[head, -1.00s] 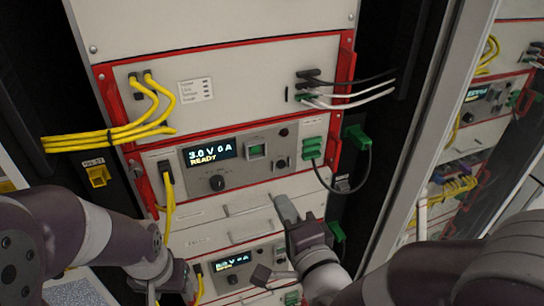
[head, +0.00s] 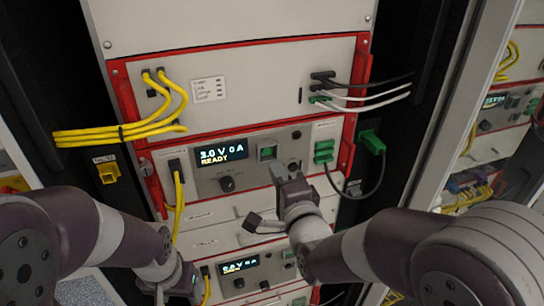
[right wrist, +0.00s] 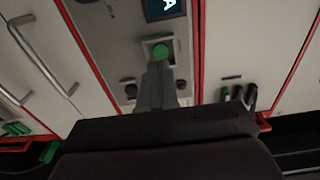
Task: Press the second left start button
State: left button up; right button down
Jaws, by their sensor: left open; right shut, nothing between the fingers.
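The cycler unit with the lit display (head: 222,152) reading "3.0 V 0 A READY" has a green start button (head: 268,152) in a square surround right of the display. In the right wrist view the button (right wrist: 160,50) is round and green. My right gripper (head: 278,170) is shut and empty, its tip just below the button in the head view. In the right wrist view the fingertips (right wrist: 158,70) overlap the surround's lower edge; I cannot tell whether they touch it. My left gripper (head: 172,288) is open at the bottom left, away from the button, partly cut off.
A black knob (head: 227,183) sits below the display. Yellow cables (head: 120,133) run along the left, and a green connector (head: 324,151) is right of the button. A second unit with a lit display (head: 240,266) is lower down. Another rack stands at far right.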

aim_at(267, 152)
jog(key=p+x, duration=0.2)
jog(key=x, duration=0.1)
jog(key=shift+w+a+r, duration=0.1)
jog(key=shift+w+r, duration=0.05)
jog(key=shift+w, duration=0.2)
jog(key=shift+w+a, duration=0.1)
jog(key=shift+w, duration=0.2)
pick_arm(q)
notch_tip(267, 152, up, 3)
jog(key=shift+f, duration=0.1)
pick_arm(e)
jog(key=shift+s, duration=0.1)
